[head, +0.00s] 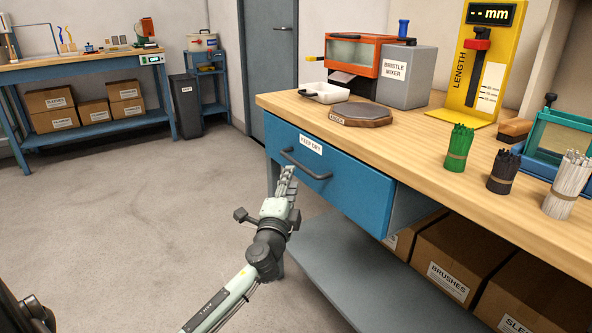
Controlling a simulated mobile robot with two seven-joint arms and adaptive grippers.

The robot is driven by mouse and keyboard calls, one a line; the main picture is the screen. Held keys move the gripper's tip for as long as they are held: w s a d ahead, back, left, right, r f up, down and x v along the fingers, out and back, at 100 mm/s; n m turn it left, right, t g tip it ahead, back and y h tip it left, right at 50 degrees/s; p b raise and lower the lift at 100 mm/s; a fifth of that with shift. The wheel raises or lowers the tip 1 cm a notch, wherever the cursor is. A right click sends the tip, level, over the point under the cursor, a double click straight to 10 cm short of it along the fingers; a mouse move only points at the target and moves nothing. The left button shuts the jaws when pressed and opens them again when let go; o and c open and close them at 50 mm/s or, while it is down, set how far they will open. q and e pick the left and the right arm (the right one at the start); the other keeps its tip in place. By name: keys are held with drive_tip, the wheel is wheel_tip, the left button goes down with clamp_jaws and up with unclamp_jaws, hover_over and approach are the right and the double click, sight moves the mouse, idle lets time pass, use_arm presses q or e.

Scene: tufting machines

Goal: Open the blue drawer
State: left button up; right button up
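The blue drawer (348,192) is under the front of the wooden workbench and looks shut, with its front close to the bench edge. It has a "KEEP DRY" label (311,145) and a dark bar handle (305,166). My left gripper (287,174) is in front of the drawer, its fingers pointing up toward the left part of the handle. The fingertips overlap the area just below the handle in the picture; I cannot tell whether they touch it. The fingers look close together, but their opening is not clear. My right gripper is not in view.
The wooden benchtop (400,150) holds a bristle mixer (407,77), a white tray (324,92), a round block (361,114), a yellow length gauge (481,66) and bristle bundles (460,147). A grey lower shelf (350,275) juts below the drawer. Open floor (130,230) lies left.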

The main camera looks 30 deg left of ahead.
sight(298, 166)
use_arm(q)
drive_tip(key=x, duration=0.8)
drive_tip(key=shift+d, duration=0.3)
drive_tip(key=shift+c, duration=0.6)
clamp_jaws()
